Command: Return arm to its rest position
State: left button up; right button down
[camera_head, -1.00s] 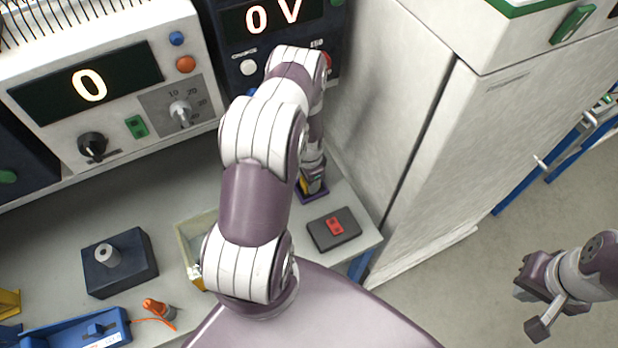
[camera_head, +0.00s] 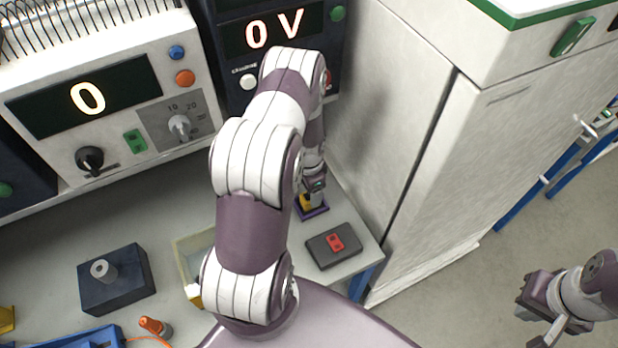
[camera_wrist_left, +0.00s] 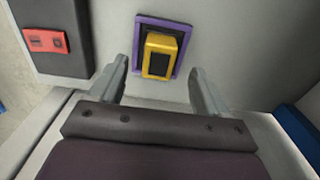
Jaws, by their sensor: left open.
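My left arm reaches over the bench in the head view, and its gripper (camera_head: 316,190) is just above a yellow block (camera_head: 305,201) in a purple-rimmed holder (camera_head: 313,212). In the left wrist view, my left gripper (camera_wrist_left: 162,84) is open and empty. Its two grey fingers are spread wide, with the yellow block (camera_wrist_left: 160,54) and purple frame (camera_wrist_left: 178,25) beyond them and no contact visible. My right gripper (camera_head: 535,302) hangs at the lower right over the floor, away from the bench; its finger gap is unclear.
A dark box with a red switch (camera_head: 335,243) lies beside the holder. A pale bin (camera_head: 190,262) and dark block (camera_head: 115,280) stand left of my arm. A tall white cabinet (camera_head: 440,170) closes off the right. Instrument panels (camera_head: 90,95) stand behind.

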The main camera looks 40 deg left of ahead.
pick_arm(q)
notch_tip(320, 180, up, 8)
jog(key=b, duration=0.1)
jog(key=shift+r, duration=0.15)
